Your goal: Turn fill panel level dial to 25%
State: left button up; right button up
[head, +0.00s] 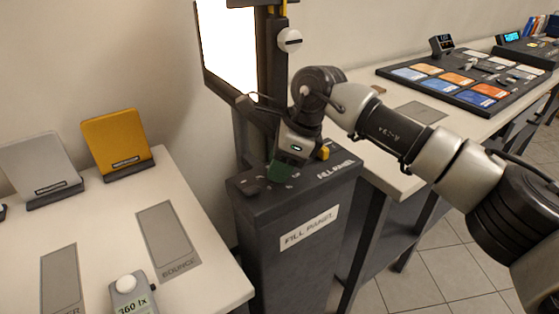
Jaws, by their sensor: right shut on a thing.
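The fill panel (310,228) is a dark pedestal with a white "FILL PANEL" label on its front and a lit white panel (229,45) above it. My right gripper (279,174) points down onto its top face and is shut on the level dial, which the fingers hide. I cannot read the dial's setting. A dark round knob (250,188) shows on the top face left of the gripper. A small yellow part (323,153) shows to its right. My left gripper is not in view.
A white table (215,270) at left holds a yellow board (117,142), a grey board (38,168) and a meter (131,296) reading 360 lx. At right, a bench (395,178) carries a console (465,80) with coloured pads. A white knob (290,40) is on the upright post.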

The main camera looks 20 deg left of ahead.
dwell(0.3)
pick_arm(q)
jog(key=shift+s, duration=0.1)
pick_arm(e)
jog(key=o, duration=0.9)
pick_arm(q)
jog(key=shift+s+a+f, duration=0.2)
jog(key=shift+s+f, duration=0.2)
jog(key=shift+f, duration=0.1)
pick_arm(e)
jog(key=v, duration=1.1)
